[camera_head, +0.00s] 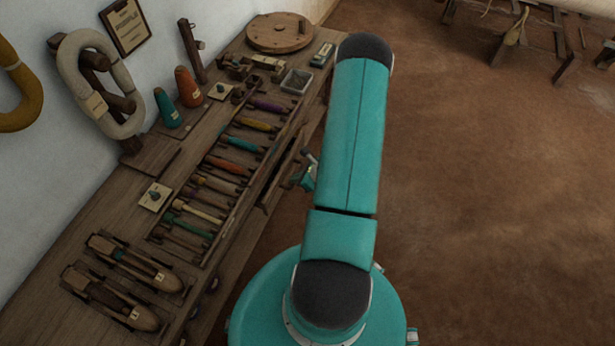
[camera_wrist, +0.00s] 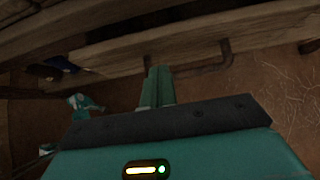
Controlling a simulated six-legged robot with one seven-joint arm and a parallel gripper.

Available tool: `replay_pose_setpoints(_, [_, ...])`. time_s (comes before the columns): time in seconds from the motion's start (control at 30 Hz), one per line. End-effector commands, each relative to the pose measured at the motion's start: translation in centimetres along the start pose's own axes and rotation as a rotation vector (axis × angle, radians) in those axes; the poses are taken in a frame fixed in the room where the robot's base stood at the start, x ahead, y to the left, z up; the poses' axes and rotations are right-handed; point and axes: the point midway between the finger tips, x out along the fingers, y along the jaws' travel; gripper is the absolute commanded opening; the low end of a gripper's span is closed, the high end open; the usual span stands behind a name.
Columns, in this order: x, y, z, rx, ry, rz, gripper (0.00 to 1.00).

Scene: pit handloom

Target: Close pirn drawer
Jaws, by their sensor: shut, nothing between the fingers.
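The pirn drawer (camera_head: 284,172) stands out from the side of the wooden bench in the head view, partly open. In the wrist view its wooden front board (camera_wrist: 190,40) runs across the top, with a dark bar handle (camera_wrist: 215,67) below it. My gripper (camera_wrist: 157,75) is shut and empty, its teal fingers pointing at the front board close to the handle's left end. I cannot tell whether the fingertips touch it. In the head view only a small part of my gripper (camera_head: 304,178) shows beside the drawer; my arm hides the rest.
The bench top (camera_head: 130,200) carries a rack of coloured pirns (camera_head: 225,165), two wooden shuttles (camera_head: 125,275), cones and a round wooden disc (camera_head: 279,32). The brown floor (camera_head: 480,200) to the right is clear. Wooden loom parts (camera_head: 530,35) stand at the far right.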

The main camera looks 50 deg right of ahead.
Motion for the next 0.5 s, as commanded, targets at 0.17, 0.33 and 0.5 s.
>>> replay_pose_setpoints(0.17, [1.6, -0.1, 1.8, -0.005, -0.001, 0.001, 0.0])
replay_pose_setpoints(0.33, [1.9, -0.1, 2.1, -0.003, 0.0, 0.0, 0.0])
replay_pose_setpoints(0.5, [1.9, -0.1, 2.1, -0.003, 0.0, 0.0, 0.0])
